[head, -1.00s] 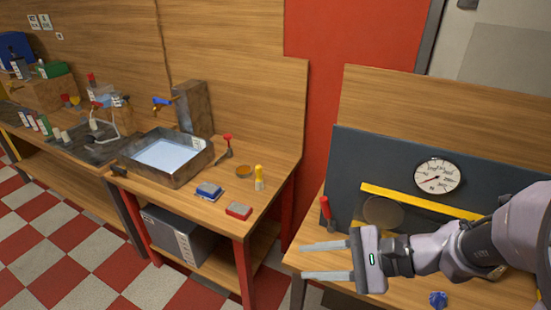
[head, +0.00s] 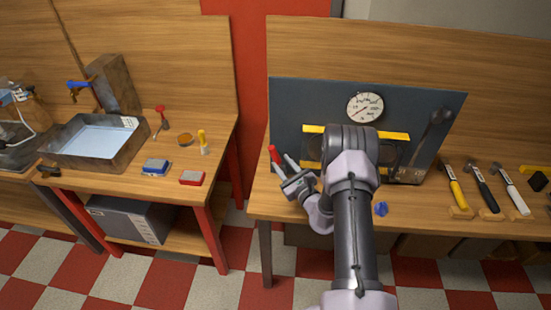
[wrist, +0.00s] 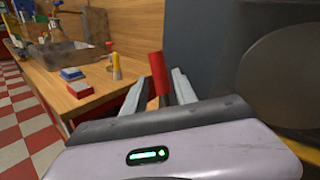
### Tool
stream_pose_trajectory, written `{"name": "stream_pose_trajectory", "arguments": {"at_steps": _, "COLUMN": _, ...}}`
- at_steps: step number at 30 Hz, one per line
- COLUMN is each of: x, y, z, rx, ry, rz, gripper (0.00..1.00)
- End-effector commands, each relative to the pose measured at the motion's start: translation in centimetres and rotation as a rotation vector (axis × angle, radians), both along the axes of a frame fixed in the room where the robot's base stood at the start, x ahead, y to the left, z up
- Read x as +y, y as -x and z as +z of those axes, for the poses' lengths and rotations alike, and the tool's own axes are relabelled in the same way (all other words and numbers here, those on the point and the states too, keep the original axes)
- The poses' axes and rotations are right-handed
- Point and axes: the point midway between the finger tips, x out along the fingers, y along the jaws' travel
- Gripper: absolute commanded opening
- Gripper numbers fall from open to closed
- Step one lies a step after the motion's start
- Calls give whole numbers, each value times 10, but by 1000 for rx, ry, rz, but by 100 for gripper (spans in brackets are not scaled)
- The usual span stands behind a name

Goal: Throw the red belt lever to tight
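The red belt lever (head: 274,155) stands at the left end of the dark panel on the right-hand bench. Its red grip also shows in the wrist view (wrist: 158,74). My gripper (head: 282,162) is open beside it, fingers pointing toward the panel. In the wrist view the red grip appears between the two spread fingers, with a gap visible on each side; contact cannot be made out. The lever's lower part is hidden by my gripper.
A dark panel (head: 290,100) with a round gauge (head: 365,107) and yellow bars stands behind my arm. Several hammers (head: 457,190) lie to the right. A blue knob (head: 380,209) sits on the bench. The left bench has another red-topped lever (head: 160,112) and a metal basin (head: 130,145).

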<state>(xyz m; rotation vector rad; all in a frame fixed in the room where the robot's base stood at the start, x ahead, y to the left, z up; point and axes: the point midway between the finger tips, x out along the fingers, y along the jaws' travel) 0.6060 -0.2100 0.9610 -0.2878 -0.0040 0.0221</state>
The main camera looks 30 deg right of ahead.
Motion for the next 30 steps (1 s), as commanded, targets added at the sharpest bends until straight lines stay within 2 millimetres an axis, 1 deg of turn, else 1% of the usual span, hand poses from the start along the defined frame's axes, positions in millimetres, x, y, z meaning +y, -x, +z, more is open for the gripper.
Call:
{"name": "stream_pose_trajectory", "arguments": {"at_steps": 1, "x": 1, "y": -11, "z": -1, "rx": -3, "ry": 2, "rz": 2, "gripper": 34}}
{"name": "stream_pose_trajectory", "arguments": {"at_steps": 3, "x": 1, "y": -23, "z": -1, "rx": -1, "ry": 1, "rz": 1, "gripper": 34}}
{"name": "stream_pose_trajectory", "arguments": {"at_steps": 7, "x": 2, "y": -39, "z": -1, "rx": 0, "ry": 0, "rz": 2, "gripper": 34}}
{"name": "stream_pose_trajectory", "arguments": {"at_steps": 11, "x": 1, "y": -45, "z": 0, "rx": 0, "ry": -1, "rz": 0, "gripper": 34}}
{"name": "stream_pose_trajectory", "arguments": {"at_steps": 18, "x": 1, "y": -46, "z": 0, "rx": 1, "ry": -1, "rz": 1, "gripper": 34}}
{"name": "stream_pose_trajectory", "arguments": {"at_steps": 23, "x": 1, "y": -46, "z": 0, "rx": 1, "ry": -1, "rz": 1, "gripper": 3}}
{"name": "stream_pose_trajectory", "arguments": {"at_steps": 24, "x": 1, "y": -46, "z": 0, "rx": 1, "ry": -1, "rz": 1, "gripper": 0}}
{"name": "stream_pose_trajectory", "arguments": {"at_steps": 30, "x": 1, "y": -46, "z": 0, "rx": 1, "ry": -1, "rz": 1, "gripper": 0}}
